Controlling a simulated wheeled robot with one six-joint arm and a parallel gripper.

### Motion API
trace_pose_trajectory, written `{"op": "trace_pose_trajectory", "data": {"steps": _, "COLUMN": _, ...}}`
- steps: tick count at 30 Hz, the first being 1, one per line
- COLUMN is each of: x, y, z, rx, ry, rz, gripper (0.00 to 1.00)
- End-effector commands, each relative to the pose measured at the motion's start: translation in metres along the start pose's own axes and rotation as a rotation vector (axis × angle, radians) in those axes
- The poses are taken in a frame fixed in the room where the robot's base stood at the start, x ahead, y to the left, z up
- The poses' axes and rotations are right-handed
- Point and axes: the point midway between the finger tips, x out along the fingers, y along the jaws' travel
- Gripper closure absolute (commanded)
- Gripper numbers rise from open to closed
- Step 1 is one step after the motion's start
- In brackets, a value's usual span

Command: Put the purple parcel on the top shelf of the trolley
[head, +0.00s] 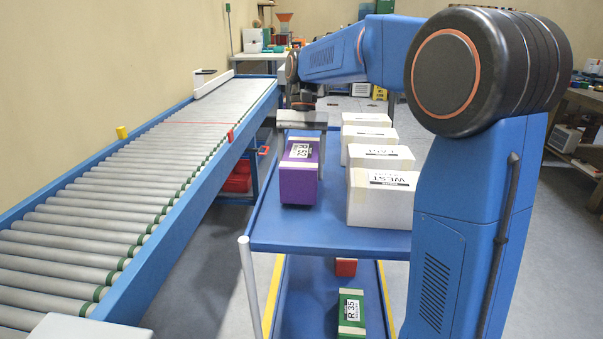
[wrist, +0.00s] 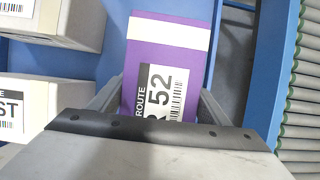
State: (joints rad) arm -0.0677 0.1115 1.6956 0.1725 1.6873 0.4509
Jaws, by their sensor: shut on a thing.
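The purple parcel (head: 298,190) has cream bands and a white route label reading 52. It is over the left part of the blue top shelf (head: 330,236) of the trolley. It is upright, and I cannot tell whether its underside touches the shelf. My gripper (head: 303,142) is above it, shut on its far part. In the wrist view the purple parcel (wrist: 172,70) lies between the two grey fingers, and the gripper's housing hides its near end.
Several white boxes (head: 381,193) stand in a row to the right of the parcel. The trolley's lower shelf holds a green parcel (head: 351,312) and a red one (head: 346,267). A roller conveyor (head: 130,180) runs along the left. The shelf's front left is bare.

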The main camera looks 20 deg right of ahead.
Motion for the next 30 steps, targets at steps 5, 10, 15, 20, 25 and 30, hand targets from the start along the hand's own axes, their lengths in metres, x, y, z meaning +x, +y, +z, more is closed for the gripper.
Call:
{"op": "trace_pose_trajectory", "data": {"steps": 5, "x": 0.016, "y": 0.000, "z": -0.006, "rx": 0.000, "ry": 0.000, "rz": 0.000, "gripper": 0.68}}
{"op": "trace_pose_trajectory", "data": {"steps": 10, "x": 0.016, "y": 0.000, "z": -0.006, "rx": 0.000, "ry": 0.000, "rz": 0.000, "gripper": 0.68}}
{"op": "trace_pose_trajectory", "data": {"steps": 15, "x": 0.018, "y": 0.000, "z": -0.007, "rx": 0.000, "ry": 0.000, "rz": 0.000, "gripper": 0.68}}
{"op": "trace_pose_trajectory", "data": {"steps": 20, "x": 0.018, "y": 0.000, "z": -0.007, "rx": 0.000, "ry": 0.000, "rz": 0.000, "gripper": 0.11}}
{"op": "trace_pose_trajectory", "data": {"steps": 25, "x": 0.018, "y": 0.000, "z": -0.007, "rx": 0.000, "ry": 0.000, "rz": 0.000, "gripper": 0.11}}
{"op": "trace_pose_trajectory", "data": {"steps": 30, "x": 0.013, "y": 0.000, "z": -0.007, "rx": 0.000, "ry": 0.001, "rz": 0.000, "gripper": 0.11}}
